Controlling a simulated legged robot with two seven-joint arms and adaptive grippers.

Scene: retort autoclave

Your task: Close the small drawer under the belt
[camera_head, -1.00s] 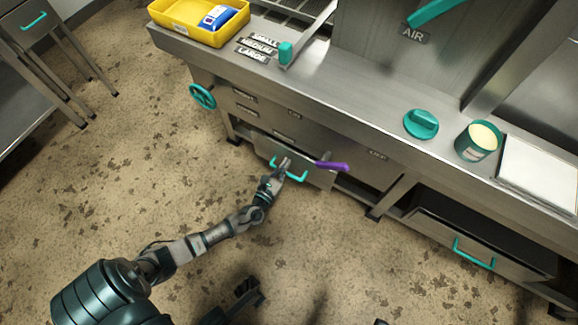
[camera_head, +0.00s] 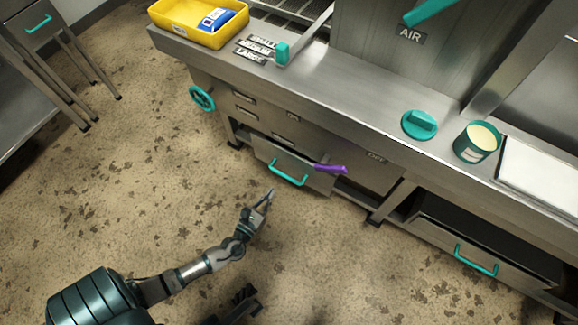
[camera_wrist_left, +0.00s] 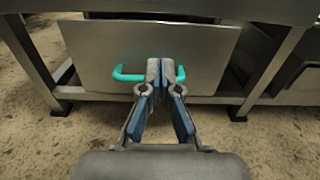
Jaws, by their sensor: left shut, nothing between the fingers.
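The small drawer (camera_head: 300,168) under the belt has a grey front and a teal bar handle (camera_head: 289,174). In the left wrist view the drawer front (camera_wrist_left: 100,50) fills the top middle, with the teal handle (camera_wrist_left: 130,76) partly hidden behind my fingers. My left gripper (camera_head: 270,193) is shut and empty, apart from the handle, in front of and below it. It also shows in the left wrist view (camera_wrist_left: 160,66). My right gripper is not clearly seen.
A purple handle (camera_head: 331,168) sticks out beside the drawer. To the right, a larger drawer (camera_head: 480,240) with a teal handle stands open. A teal handwheel (camera_head: 202,97) is at the left. A yellow tray (camera_head: 200,30) sits on the counter. The floor before the drawer is clear.

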